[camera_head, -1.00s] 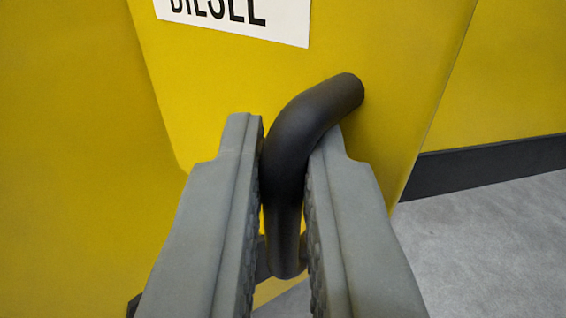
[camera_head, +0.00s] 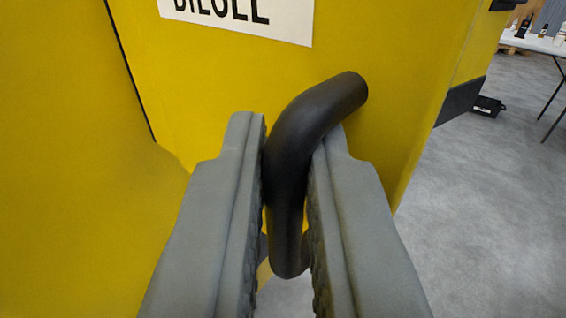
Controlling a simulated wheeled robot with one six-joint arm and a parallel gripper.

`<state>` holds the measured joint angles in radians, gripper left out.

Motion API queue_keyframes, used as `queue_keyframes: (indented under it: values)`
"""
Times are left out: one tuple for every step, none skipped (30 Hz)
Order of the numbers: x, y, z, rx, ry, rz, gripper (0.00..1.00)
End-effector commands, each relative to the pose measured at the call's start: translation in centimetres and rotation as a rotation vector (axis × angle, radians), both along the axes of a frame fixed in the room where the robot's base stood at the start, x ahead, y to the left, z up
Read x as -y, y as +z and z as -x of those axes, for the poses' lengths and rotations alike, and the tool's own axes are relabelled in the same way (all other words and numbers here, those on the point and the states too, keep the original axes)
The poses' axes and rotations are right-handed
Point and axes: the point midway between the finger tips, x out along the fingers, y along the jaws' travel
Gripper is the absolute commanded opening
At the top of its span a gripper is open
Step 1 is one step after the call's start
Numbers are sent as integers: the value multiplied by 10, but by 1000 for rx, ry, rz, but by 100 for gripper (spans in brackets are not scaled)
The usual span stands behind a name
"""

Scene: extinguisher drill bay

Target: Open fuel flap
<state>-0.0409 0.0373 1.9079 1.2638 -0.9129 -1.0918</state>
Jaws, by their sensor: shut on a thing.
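The fuel flap (camera_head: 220,75) is a yellow panel with a white label (camera_head: 240,14) whose cut-off black letters appear to read DIESEL. A black curved handle (camera_head: 318,108) stands out from the flap. My gripper (camera_head: 285,165) is shut on the handle, with one grey finger on each side of it. A dark gap shows along the flap's left edge, beside the yellow body (camera_head: 70,150). The flap's lower edge is partly hidden behind my fingers.
Grey floor (camera_head: 480,190) lies open to the right. A white table (camera_head: 530,42) with bottles and cups stands at the far upper right. A small black crate (camera_head: 488,106) sits on the floor near it. A black strip (camera_head: 459,100) runs along the yellow body's base.

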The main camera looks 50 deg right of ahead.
Motion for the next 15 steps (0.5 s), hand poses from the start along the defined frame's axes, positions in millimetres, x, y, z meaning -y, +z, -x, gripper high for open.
queue_keyframes:
  values:
    - [-4, 3, -2, 4, -10, 2, 0]
    - [-5, 3, -2, 4, -17, 2, 0]
    - [-5, 3, -2, 4, -27, 3, 0]
    - [-6, 4, -3, 5, -32, 2, 0]
    - [-7, 3, -3, 4, -37, 2, 0]
    - [-7, 4, -3, 4, -43, 2, 0]
    - [-8, 4, -3, 6, -47, 2, 0]
    - [-8, 4, -3, 6, -50, 2, 0]
    - [-9, 4, -3, 6, -52, 2, 0]
    - [-9, 4, -3, 6, -54, 2, 0]
    - [-9, 4, -3, 5, -54, 2, 0]
    - [-9, 4, -3, 5, -55, 2, 0]
    - [-9, 4, -3, 5, -55, 2, 0]
    - [-9, 4, -3, 5, -56, 2, 0]
    - [-9, 4, -3, 5, -55, 2, 0]
